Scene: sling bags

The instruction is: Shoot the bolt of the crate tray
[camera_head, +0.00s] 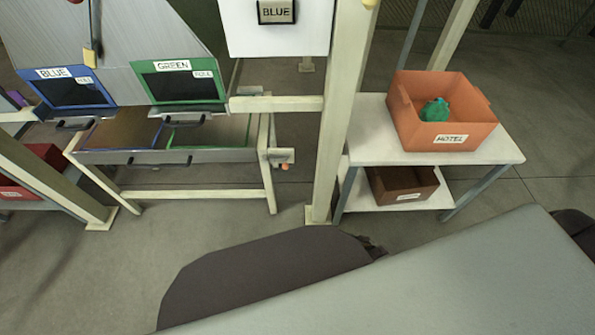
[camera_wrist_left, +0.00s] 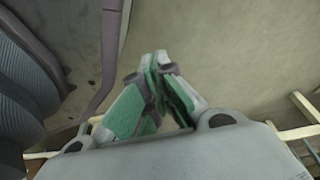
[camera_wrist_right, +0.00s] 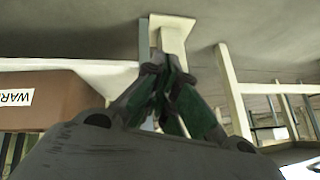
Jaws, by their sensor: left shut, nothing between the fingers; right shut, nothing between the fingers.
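The tray (camera_head: 190,156) lies on a cream stand at left centre in the head view. It has a brown part with a blue edge and a part with a green edge, and dark handles on it. A small cream bracket (camera_head: 281,157) with an orange tip below it sits at the right end; I cannot tell whether this is the bolt. My left gripper (camera_wrist_left: 160,56) is shut and empty over bare floor in its wrist view. My right gripper (camera_wrist_right: 166,58) is shut and empty, with cream posts and a shelf behind it. Neither gripper's fingers show in the head view.
A cream post (camera_head: 340,110) stands right of the tray. A white shelf table (camera_head: 362,133) holds an orange box (camera_head: 446,112) with a green item; a brown box (camera_head: 401,186) is below. BLUE and GREEN bins (camera_head: 180,90) hang above the tray. My own grey arm parts fill the lower right.

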